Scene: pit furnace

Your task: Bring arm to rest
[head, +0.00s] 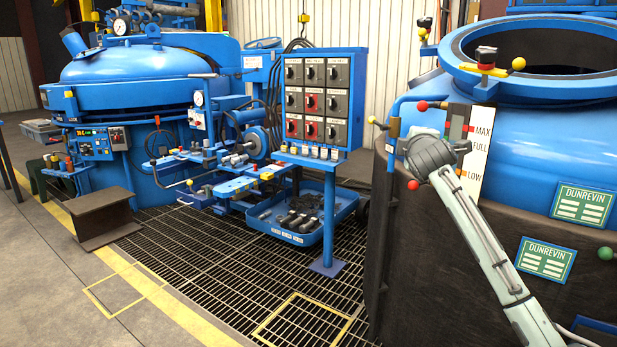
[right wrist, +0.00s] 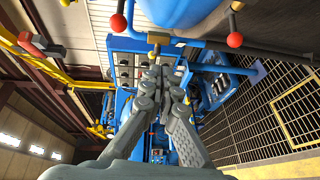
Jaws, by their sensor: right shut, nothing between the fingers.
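My right arm (head: 485,245) reaches up from the lower right in the head view. My right gripper (head: 428,152) is in front of the dark wall of the right-hand blue vessel, beside its level gauge; its fingertips are hidden there behind my wrist. In the right wrist view the gripper (right wrist: 163,82) is shut, its fingers together and empty. The fingertips are close to a blue pipe with a brass fitting (right wrist: 158,38); I cannot tell whether they touch it. My left gripper is not in view.
Red-knobbed handles (right wrist: 235,40) stick out near the gripper. A switch panel (head: 318,98) on a post stands to the left. The grating floor between (head: 220,260) is mostly open.

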